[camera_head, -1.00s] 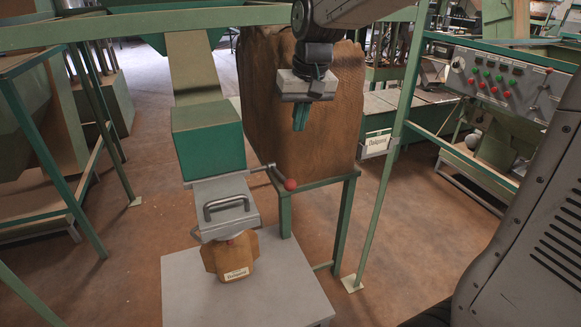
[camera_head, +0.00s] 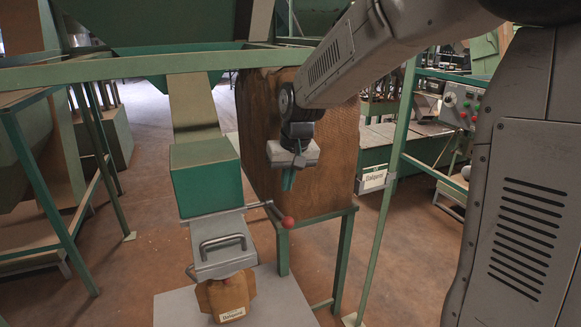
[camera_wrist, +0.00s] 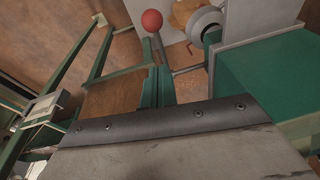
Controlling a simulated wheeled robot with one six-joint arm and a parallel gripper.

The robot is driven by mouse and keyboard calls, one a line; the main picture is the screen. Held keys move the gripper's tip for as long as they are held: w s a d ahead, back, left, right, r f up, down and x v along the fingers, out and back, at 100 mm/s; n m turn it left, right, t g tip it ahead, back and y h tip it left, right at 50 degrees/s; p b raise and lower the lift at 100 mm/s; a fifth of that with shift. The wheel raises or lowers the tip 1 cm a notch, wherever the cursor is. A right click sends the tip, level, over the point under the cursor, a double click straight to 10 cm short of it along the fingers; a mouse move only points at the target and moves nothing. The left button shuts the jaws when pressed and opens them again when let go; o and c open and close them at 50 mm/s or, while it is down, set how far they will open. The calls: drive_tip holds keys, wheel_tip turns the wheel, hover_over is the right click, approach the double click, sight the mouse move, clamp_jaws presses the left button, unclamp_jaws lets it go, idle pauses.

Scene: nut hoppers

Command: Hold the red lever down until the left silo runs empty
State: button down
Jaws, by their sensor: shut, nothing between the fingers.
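The red lever is a thin metal rod with a red ball knob (camera_head: 288,222); it sticks out to the right of the metal spout under a green box (camera_head: 206,176). In the wrist view the red knob (camera_wrist: 152,20) shows at the top, beyond my fingers. My gripper (camera_head: 288,182) points down, shut and empty, and appears above the knob in the head view, apart from it. Its green fingers (camera_wrist: 157,86) are close together in the wrist view. A big green hopper (camera_head: 180,30) stands above the chute, cut off by the picture's top; its contents are hidden.
A brown labelled bag (camera_head: 227,296) sits under the spout on a grey table (camera_head: 175,306). A large brown sack or crate (camera_head: 335,190) stands on a green frame behind my gripper. A green post (camera_head: 398,170) rises to the right. A control panel (camera_head: 462,105) is partly hidden by my arm.

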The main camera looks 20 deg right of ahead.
drive_tip(key=shift+s+a+f, duration=0.1)
drive_tip(key=shift+s+f, duration=0.2)
drive_tip(key=shift+f, duration=0.65)
drive_tip(key=shift+s+a+f, duration=0.1)
drive_tip(key=shift+s+f, duration=0.15)
drive_tip(key=shift+f, duration=0.7)
drive_tip(key=shift+s+a+f, duration=0.1)
drive_tip(key=shift+s+f, duration=0.2)
drive_tip(key=shift+f, duration=0.65)
